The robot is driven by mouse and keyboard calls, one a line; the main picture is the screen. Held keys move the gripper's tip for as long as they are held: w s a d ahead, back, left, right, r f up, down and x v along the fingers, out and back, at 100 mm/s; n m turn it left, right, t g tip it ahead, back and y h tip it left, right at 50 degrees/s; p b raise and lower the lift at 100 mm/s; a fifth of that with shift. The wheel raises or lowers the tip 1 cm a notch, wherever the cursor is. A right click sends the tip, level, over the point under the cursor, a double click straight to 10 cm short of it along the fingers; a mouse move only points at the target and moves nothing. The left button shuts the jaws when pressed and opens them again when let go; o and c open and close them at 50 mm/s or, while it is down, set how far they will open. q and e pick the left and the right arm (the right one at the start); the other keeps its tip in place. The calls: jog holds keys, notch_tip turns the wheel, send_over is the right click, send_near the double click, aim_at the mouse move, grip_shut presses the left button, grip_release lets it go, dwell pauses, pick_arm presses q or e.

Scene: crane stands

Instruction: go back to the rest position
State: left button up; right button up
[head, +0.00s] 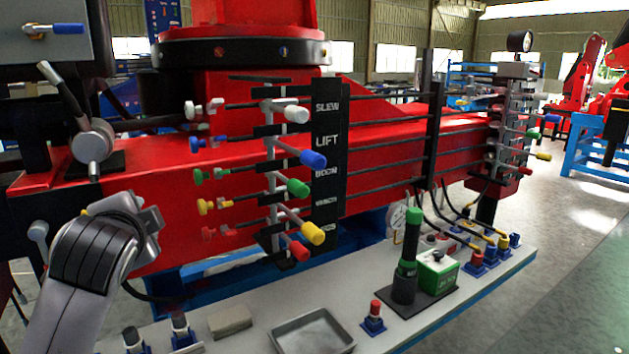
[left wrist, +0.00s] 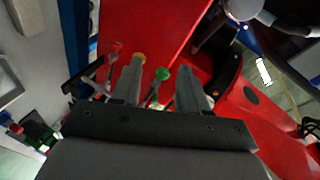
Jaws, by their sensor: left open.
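My left arm comes in from the lower left in the head view, and its gripper (head: 148,212) is in front of the red crane beam, left of the lever bank. The fingertips are hard to make out there. In the left wrist view the two grey fingers of my left gripper (left wrist: 158,76) stand apart with nothing held. A red knob (left wrist: 115,46), a yellow knob (left wrist: 138,58) and a green knob (left wrist: 162,74) show beyond and between the fingers, seemingly apart from them. My right gripper is in neither view.
The lever bank has coloured knobs, including blue (head: 313,158), green (head: 298,187) and red (head: 299,250). A grey bench (head: 265,310) below holds a metal tray (head: 345,346), a black-green torch (head: 405,275) and a green box (head: 437,272).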

pick_arm(q)
jog(key=s+d+f+n+g+h, duration=0.1)
jog(key=s+f+n+g+h, duration=0.15)
jog(key=s+f, duration=0.6)
jog(key=s+d+f+n+g+h, duration=0.1)
jog(key=s+d+f+g, duration=0.2)
jog(key=f, duration=1.1)
jog(key=s+f+n+g+h, duration=0.1)
jog(key=s+f+n+g, duration=0.1)
jog(key=s+f, duration=0.35)
jog(key=s+f+n+g, duration=0.1)
jog(key=s+f+n, duration=0.1)
jog(key=s, duration=0.6)
jog(key=s+f+n+g+h, duration=0.1)
jog(key=s+f+g, duration=0.15)
jog(key=s, duration=0.45)
jog(key=w+d+f+t+h+p, duration=0.1)
jog(key=w+d+f+t+p, duration=0.1)
jog(key=w+f+t, duration=0.4)
jog(key=shift+d+f+t+p, duration=0.3)
jog(key=shift+d+f+t, duration=0.05)
jog(key=shift+f+t, duration=0.45)
jog(key=shift+w+r+h, duration=0.1)
jog(key=shift+w+h, duration=0.05)
jog(key=shift+h, duration=0.1)
